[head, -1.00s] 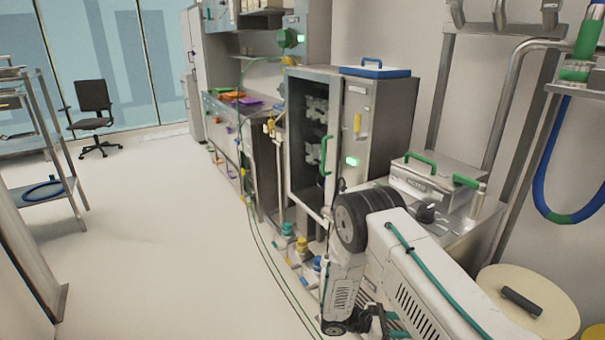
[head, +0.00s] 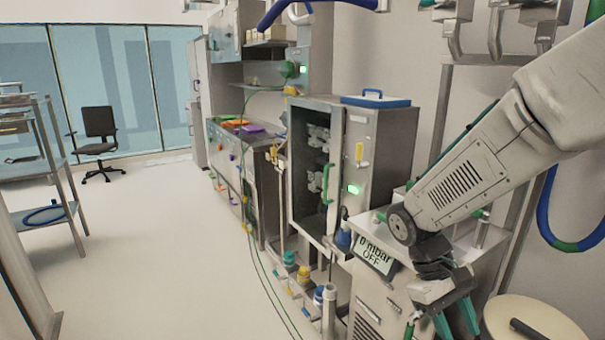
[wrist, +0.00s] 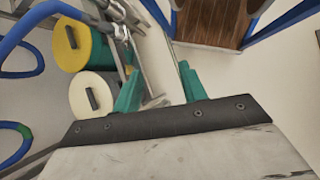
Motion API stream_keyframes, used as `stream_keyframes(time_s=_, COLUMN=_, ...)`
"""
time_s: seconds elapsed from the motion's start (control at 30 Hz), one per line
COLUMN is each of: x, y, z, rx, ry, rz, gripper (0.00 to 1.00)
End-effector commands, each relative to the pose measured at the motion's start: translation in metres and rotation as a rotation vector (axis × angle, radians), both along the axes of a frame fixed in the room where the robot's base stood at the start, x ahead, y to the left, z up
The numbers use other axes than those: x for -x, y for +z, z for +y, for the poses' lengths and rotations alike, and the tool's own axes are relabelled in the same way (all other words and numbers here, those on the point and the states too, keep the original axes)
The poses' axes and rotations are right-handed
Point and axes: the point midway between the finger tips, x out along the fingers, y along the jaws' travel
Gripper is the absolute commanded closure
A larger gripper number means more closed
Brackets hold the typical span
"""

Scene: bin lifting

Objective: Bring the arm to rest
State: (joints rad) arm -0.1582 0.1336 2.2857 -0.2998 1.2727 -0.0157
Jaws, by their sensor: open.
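My gripper (head: 456,322) hangs at the lower right in the head view, in front of the grey bench unit, with its teal fingers pointing down. The fingers are apart with nothing between them. In the wrist view the two teal fingers of my gripper (wrist: 158,88) are spread, with pale floor showing between them. My arm comes in from the upper right in the head view and slopes down to the wrist.
A bench unit (head: 375,307) with a display reading "0 mbar OFF" stands behind my wrist. A cream round lid (head: 500,312) is at the lower right. A cabinet (head: 390,150) stands behind. The left floor (head: 150,240) is clear.

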Motion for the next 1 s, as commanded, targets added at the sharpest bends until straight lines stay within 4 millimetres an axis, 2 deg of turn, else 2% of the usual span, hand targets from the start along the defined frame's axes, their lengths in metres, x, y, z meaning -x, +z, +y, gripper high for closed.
stream_keyframes(time_s=0.03, x=0.011, y=0.014, z=0.001, rx=-0.029, ry=-0.035, rz=-0.044, gripper=0.58)
stream_keyframes(time_s=0.2, x=0.048, y=0.046, z=0.007, rx=-0.126, ry=-0.146, rz=-0.177, gripper=0.58)
stream_keyframes(time_s=0.4, x=0.089, y=0.075, z=0.013, rx=-0.229, ry=-0.247, rz=-0.338, gripper=0.58)
stream_keyframes(time_s=0.6, x=0.121, y=0.098, z=0.014, rx=-0.298, ry=-0.301, rz=-0.499, gripper=0.58)
stream_keyframes(time_s=0.8, x=0.132, y=0.118, z=0.009, rx=-0.311, ry=-0.312, rz=-0.618, gripper=0.58)
stream_keyframes(time_s=1.0, x=0.134, y=0.123, z=0.007, rx=-0.311, ry=-0.320, rz=-0.644, gripper=0.58)
